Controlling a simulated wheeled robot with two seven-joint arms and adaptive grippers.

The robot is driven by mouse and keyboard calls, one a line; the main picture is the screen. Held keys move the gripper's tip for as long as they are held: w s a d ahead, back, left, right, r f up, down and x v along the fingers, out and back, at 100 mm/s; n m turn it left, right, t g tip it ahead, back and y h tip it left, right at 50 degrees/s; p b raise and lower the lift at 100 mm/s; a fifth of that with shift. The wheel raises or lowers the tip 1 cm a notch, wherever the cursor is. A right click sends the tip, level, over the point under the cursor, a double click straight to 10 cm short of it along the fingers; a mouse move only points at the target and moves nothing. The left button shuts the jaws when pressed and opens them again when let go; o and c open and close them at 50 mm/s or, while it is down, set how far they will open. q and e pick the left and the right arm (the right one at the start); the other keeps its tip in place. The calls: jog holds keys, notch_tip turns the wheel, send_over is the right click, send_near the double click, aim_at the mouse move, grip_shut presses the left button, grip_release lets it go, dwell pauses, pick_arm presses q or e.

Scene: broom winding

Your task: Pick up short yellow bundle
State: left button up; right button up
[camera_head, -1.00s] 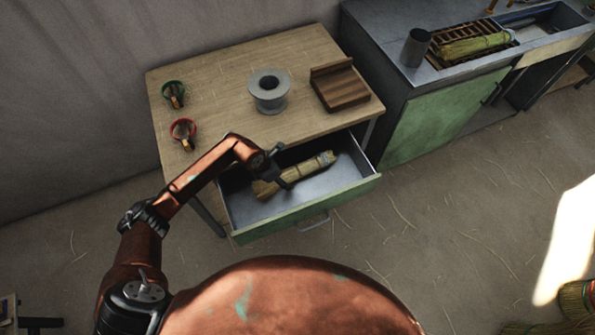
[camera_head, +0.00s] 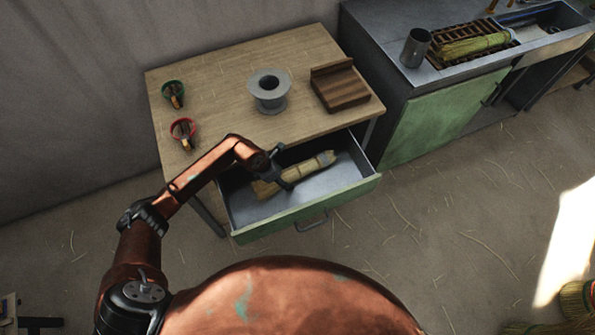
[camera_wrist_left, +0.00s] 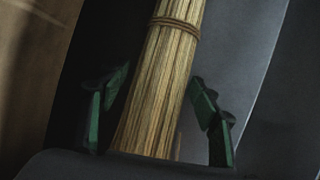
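The short yellow bundle (camera_head: 313,164) lies in the open drawer, slanting up to the right in the head view. In the left wrist view the bundle (camera_wrist_left: 164,75) runs upright through the middle, with a cord tied around it near the top. My left gripper (camera_head: 285,173) is down in the drawer over the bundle's middle. In the wrist view the fingers of the left gripper (camera_wrist_left: 160,86) stand apart, one on each side of the bundle. Dark gaps show beside the lower fingers; contact at the tips is unclear. My right gripper is out of view.
The drawer's green front (camera_head: 310,208) stands out from the wooden table (camera_head: 225,75). On the table are a grey spool (camera_head: 269,91), a wooden block (camera_head: 341,88), and green (camera_head: 173,93) and red (camera_head: 183,132) ringed items. Another bundle (camera_head: 475,45) lies on a rack at the right.

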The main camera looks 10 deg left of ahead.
pick_arm(q)
jog(key=c, duration=1.1)
jog(key=shift+c, duration=0.2)
